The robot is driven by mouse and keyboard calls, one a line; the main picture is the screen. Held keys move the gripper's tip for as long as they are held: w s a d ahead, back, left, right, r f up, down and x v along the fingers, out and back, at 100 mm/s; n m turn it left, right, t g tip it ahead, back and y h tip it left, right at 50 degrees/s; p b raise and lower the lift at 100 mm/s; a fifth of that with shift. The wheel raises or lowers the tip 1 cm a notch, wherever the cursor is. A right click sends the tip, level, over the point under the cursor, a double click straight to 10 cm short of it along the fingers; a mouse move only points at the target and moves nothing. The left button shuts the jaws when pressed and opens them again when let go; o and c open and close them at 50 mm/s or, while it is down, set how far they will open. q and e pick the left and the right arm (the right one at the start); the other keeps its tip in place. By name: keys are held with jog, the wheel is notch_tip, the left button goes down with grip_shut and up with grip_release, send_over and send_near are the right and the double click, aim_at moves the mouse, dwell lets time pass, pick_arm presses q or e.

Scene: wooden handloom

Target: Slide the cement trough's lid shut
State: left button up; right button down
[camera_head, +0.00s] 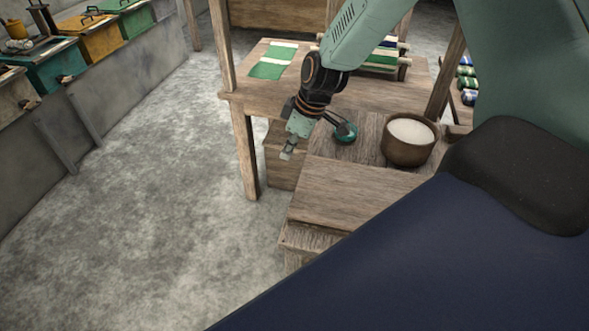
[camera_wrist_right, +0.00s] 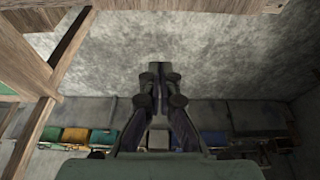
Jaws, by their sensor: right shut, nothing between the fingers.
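The long grey cement trough (camera_head: 135,90) runs along the left side in the head view. My right gripper (camera_head: 289,152) is shut and empty, pointing down beside the loom bench and well away from the trough. The right wrist view shows its fingers (camera_wrist_right: 160,75) together, with the coloured covers (camera_wrist_right: 75,134) far beyond. My left gripper is not in view.
The wooden loom (camera_head: 243,140) and its bench (camera_head: 345,187) stand close to my right arm. A brown bowl with white contents (camera_head: 409,140) and a small teal object (camera_head: 346,133) sit on the bench. Open concrete floor (camera_head: 150,210) lies between bench and trough.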

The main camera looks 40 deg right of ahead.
jog(key=f, duration=0.2)
jog(key=d+f, duration=0.1)
jog(key=f, duration=0.1)
jog(key=s+d+f, duration=0.1)
jog(key=f, duration=0.1)
jog(key=shift+s, duration=0.1)
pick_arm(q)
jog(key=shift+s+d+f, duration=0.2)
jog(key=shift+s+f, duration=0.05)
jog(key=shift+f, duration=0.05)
pick_arm(e)
jog(key=shift+s, duration=0.1)
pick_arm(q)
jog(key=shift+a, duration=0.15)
pick_arm(e)
jog(key=shift+a, duration=0.2)
